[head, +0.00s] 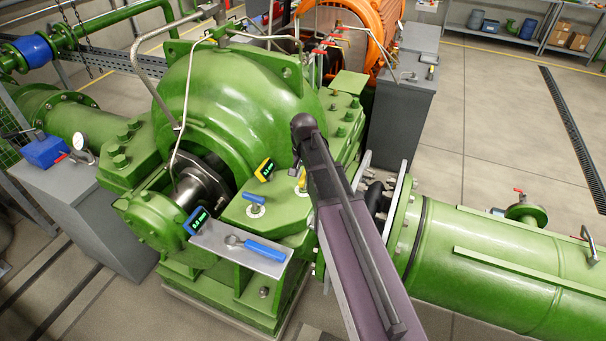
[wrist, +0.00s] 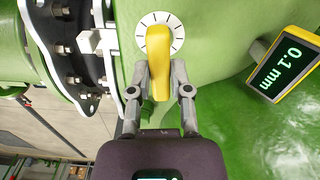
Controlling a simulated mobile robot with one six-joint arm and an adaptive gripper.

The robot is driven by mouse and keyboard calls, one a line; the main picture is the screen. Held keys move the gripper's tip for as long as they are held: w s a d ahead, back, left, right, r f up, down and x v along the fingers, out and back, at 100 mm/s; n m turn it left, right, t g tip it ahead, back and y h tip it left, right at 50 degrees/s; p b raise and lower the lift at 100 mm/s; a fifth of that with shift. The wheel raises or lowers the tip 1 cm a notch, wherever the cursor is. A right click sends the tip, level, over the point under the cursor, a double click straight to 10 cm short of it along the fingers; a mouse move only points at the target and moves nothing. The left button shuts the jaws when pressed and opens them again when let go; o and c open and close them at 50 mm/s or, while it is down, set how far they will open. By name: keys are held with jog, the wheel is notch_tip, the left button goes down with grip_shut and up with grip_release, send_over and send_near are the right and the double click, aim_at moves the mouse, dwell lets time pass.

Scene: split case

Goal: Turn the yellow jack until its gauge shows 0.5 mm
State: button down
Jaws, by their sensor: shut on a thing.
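The yellow jack (wrist: 154,60) has a handle in front of a white dial with black tick marks (wrist: 164,22). My gripper (wrist: 160,87) is shut on the yellow handle, one finger on each side, in the wrist view. The yellow-framed gauge (wrist: 285,66) stands to the right of the jack and reads 0.1 mm. In the head view the yellow jack (head: 302,180) shows beside my arm, which hides part of the area around it. The yellow gauge (head: 265,170) stands left of it on the green casing.
A blue jack (head: 254,201) and a blue gauge (head: 197,219) stand nearby on the left. A blue-handled wrench (head: 256,246) lies on a grey plate. The big green pump casing (head: 225,95) rises behind. A row of bolts (wrist: 72,80) lies left of the jack.

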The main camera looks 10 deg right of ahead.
jog(key=m, duration=0.4)
jog(key=shift+m, duration=0.3)
jog(key=m, duration=1.4)
jog(key=shift+m, duration=0.3)
jog(key=shift+w, duration=0.1)
jog(key=c, duration=0.6)
grip_release()
jog(key=shift+o, duration=0.2)
jog(key=shift+n, duration=0.4)
